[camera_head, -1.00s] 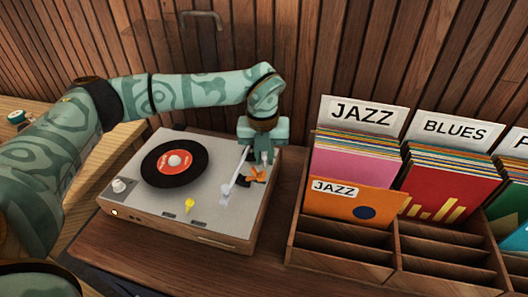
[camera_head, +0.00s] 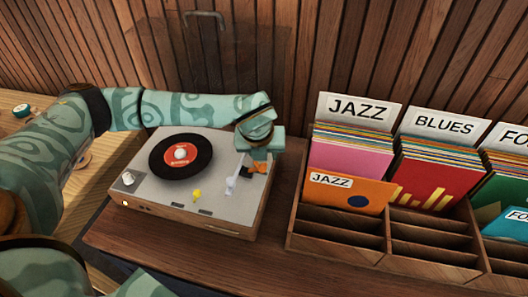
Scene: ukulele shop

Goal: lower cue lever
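The turntable (camera_head: 215,211) stands on the wooden counter with a black record (camera_head: 164,160) with a red label on its platter. A small yellow knob or lever (camera_head: 196,194) sticks up from the deck near the front. The pale tonearm's head end (camera_head: 231,186) shows to its right, off the record. A small orange part (camera_head: 258,168) shows under my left gripper (camera_head: 256,163); I cannot tell whether it is the cue lever or part of the gripper. My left gripper is low over the deck's right side, its fingers mostly hidden by its own body. My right gripper is out of view.
A clear dust cover with a grey handle (camera_head: 205,15) stands raised behind the turntable. A wooden record crate (camera_head: 345,248) with JAZZ and BLUES dividers stands to the right. A narrow strip of counter lies between crate and turntable.

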